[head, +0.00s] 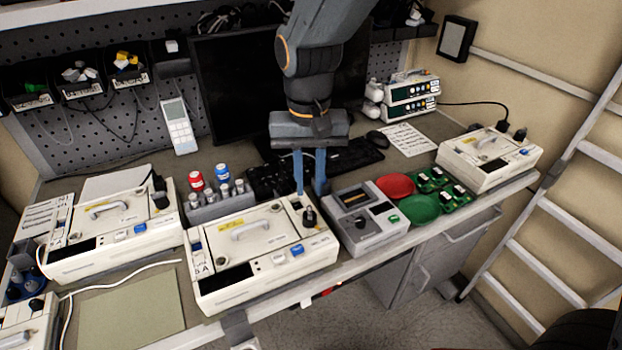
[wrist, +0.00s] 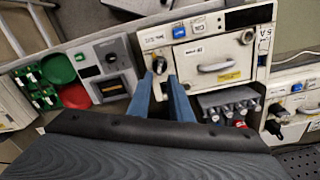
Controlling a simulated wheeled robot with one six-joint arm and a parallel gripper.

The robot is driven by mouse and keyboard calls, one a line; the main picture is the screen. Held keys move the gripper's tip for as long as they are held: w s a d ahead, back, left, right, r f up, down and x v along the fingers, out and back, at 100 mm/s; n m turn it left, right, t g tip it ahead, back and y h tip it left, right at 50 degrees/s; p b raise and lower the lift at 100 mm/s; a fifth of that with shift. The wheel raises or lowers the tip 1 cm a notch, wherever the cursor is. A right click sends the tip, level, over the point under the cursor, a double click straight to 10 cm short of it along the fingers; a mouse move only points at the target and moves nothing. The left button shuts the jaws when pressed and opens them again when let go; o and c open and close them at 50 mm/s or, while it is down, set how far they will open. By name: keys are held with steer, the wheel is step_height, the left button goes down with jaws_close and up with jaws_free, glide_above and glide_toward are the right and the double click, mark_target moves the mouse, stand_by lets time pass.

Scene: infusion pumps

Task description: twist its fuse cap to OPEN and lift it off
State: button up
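The middle pump (head: 212,287), a cream box marked 5A, lies on the bench with its grey handle up. A black knob, seemingly the fuse cap (head: 310,217), stands near its back right corner. My gripper (head: 310,192) points down above that corner, its two blue fingers apart with nothing between them. In the wrist view the cap (wrist: 160,65) shows just beyond and between the fingertips (wrist: 160,77). The fingers look clear of it, though the exact gap is hard to judge. The lettering around the cap is too small to read.
A grey tester (head: 375,241) stands close right of the pump, with red (head: 395,186) and green (head: 418,209) discs beyond. A rack of grey cylinders (head: 217,207) stands behind the pump. Other pumps sit left (head: 80,265) and far right (head: 500,177). A monitor (head: 235,90) rises behind.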

mark_target(310, 211)
step_height(310, 211, down, 7)
steer(key=b, duration=0.3)
steer(key=shift+r+b, duration=0.15)
steer(key=shift+b, duration=0.25)
steer(key=shift+d, duration=0.1)
jaws_close()
steer(key=shift+s, duration=0.1)
